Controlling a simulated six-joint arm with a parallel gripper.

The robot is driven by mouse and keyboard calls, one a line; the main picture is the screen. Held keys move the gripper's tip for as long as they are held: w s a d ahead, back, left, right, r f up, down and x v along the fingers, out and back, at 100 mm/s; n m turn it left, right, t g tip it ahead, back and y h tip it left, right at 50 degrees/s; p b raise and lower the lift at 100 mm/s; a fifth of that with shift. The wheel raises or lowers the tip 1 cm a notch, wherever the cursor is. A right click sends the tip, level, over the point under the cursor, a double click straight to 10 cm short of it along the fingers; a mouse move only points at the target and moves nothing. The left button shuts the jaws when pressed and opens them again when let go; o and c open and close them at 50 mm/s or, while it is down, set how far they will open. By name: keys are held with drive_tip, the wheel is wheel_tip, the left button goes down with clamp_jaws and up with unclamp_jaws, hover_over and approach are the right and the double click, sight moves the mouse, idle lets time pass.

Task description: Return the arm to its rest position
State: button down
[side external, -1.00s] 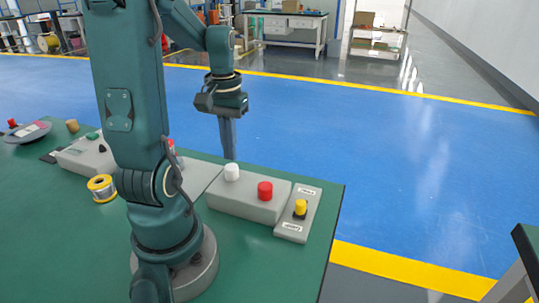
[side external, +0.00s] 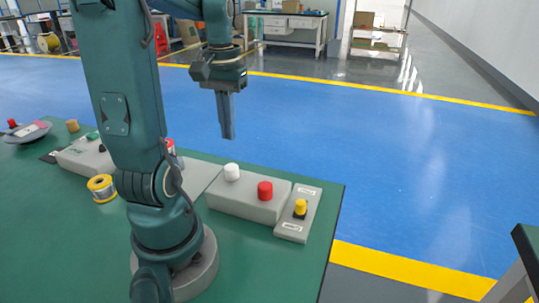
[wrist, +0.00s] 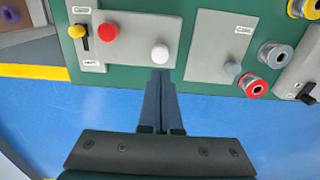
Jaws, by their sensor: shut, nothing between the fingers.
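My gripper (side external: 228,136) hangs pointing down in the side external view, above and behind the grey box with the white and red buttons. Its fingers are together with nothing between them. In the wrist view my gripper (wrist: 160,76) shows its two fingers side by side, tips near the table's edge and the white button. My arm stands on its round base on the green table (side external: 90,240), with the upper arm upright and the forearm reaching over to the right.
A grey box (side external: 225,203) carries a white button (side external: 232,172) and a red button (side external: 265,191). Beside it is a panel with a yellow switch (side external: 300,208). A yellow-rimmed spool (side external: 101,188) stands left of my base. Open blue floor (side external: 400,160) lies beyond the table.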

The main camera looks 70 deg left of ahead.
drive_tip(key=d+m+t, duration=0.5)
drive_tip(key=d+m, duration=0.4)
drive_tip(key=d, duration=0.9)
drive_tip(key=shift+w+d+r+t, duration=0.3)
drive_tip(key=shift+r, duration=0.05)
